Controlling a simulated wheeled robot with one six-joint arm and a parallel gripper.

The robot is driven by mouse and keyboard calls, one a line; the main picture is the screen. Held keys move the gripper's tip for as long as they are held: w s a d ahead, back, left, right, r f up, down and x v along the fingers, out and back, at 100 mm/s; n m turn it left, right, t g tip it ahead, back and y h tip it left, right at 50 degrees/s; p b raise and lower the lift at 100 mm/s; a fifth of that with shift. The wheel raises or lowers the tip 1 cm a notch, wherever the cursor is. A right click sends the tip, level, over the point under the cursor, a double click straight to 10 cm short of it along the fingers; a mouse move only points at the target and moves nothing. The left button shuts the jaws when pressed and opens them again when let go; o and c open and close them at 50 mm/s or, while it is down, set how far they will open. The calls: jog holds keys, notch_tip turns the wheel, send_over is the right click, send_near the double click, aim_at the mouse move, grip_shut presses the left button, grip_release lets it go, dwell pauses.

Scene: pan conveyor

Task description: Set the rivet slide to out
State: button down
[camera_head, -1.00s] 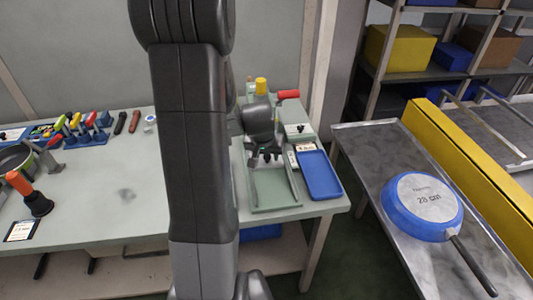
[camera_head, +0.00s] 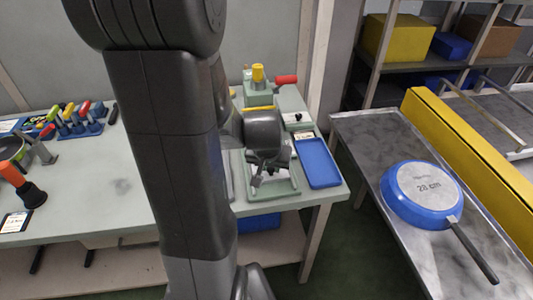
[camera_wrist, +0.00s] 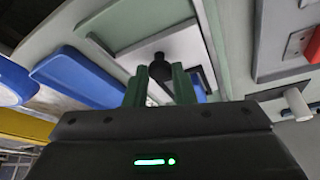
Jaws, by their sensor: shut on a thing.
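My gripper (camera_wrist: 158,88), with green fingers, is shut on a small black knob (camera_wrist: 160,66) in the wrist view. The knob stands on a pale plate with a dark edge (camera_wrist: 190,42), which I take to be the rivet slide; no marking for in or out is readable. In the head view my gripper (camera_head: 264,176) is low over the green tray (camera_head: 284,193) at the right end of the bench. The knob and most of the slide are hidden there behind my gripper and wrist.
A blue tray (camera_head: 318,163) lies just right of my gripper. A red handle (camera_head: 285,80) and a yellow cap (camera_head: 258,73) stand behind it. A blue pan (camera_head: 395,208) lies upside down on the metal conveyor to the right. Several tools fill the bench's left side.

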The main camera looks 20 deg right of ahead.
jog(key=shift+s+a, duration=0.25)
jog(key=shift+s, duration=0.65)
jog(key=shift+s+a, duration=0.2)
jog(key=shift+s, duration=0.65)
jog(key=c, duration=1.2)
grip_release()
jog(key=shift+s, duration=0.2)
jog(key=shift+w, duration=0.1)
jog(key=shift+r, duration=0.55)
jog(key=p+v, duration=0.2)
jog(key=v, duration=1)
jog(key=shift+s+a+r, duration=0.2)
jog(key=shift+s+r, duration=0.05)
jog(key=shift+s, duration=0.05)
